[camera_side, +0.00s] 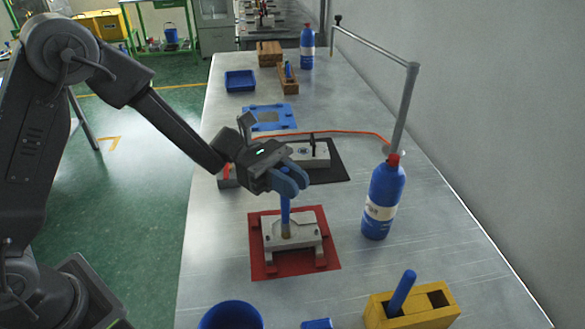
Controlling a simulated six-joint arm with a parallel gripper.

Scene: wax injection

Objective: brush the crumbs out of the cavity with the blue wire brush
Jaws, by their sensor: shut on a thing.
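My gripper (287,182) is shut on the blue handle of the wire brush (286,215). The brush is upright, its lower end at the top of the pale grey mould block (272,240). The block sits on a red plate (262,268) on the metal table. The cavity and any crumbs are too small or hidden to make out. I cannot tell whether the bristles touch the block.
A blue bottle with a red cap (384,200) stands right of the plate. A yellow holder (412,312) with a blue-handled tool (402,290) and a blue bowl (230,316) are in front. A black mat (333,170) with another block lies behind.

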